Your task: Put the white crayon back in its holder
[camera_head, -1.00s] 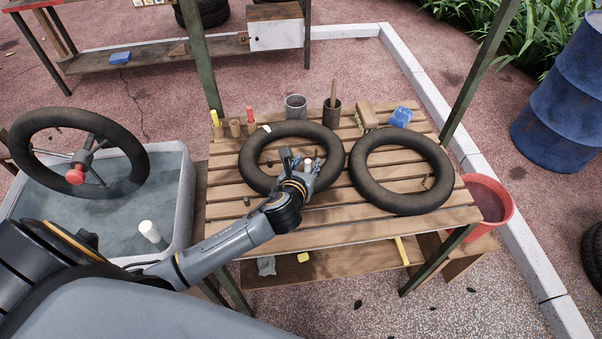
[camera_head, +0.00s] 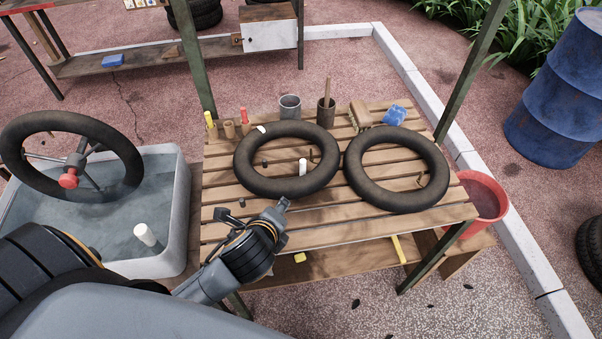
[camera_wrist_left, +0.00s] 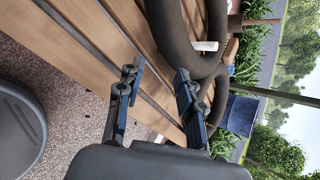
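A small white cylinder, apparently the white crayon (camera_head: 303,167), stands upright on the slats inside the left black tube (camera_head: 330,176). It also shows in the left wrist view (camera_wrist_left: 205,46), beside the tube. At the back left of the table, a yellow crayon (camera_head: 209,119) and a red crayon (camera_head: 243,115) stand in small wooden holders. A wooden holder between them (camera_head: 229,129) shows no crayon. My left gripper (camera_head: 284,203) is near the table's front edge, in front of the tube and apart from the crayon. In the left wrist view (camera_wrist_left: 157,88) its fingers are apart and empty.
A second tube (camera_head: 440,172) lies to the right. A grey cup (camera_head: 290,107), a brown cup (camera_head: 326,111), a brush (camera_head: 360,113) and a blue sponge (camera_head: 394,115) stand behind. A water tub (camera_head: 178,215) is at left. A pale mark or piece (camera_head: 262,129) is on the left tube.

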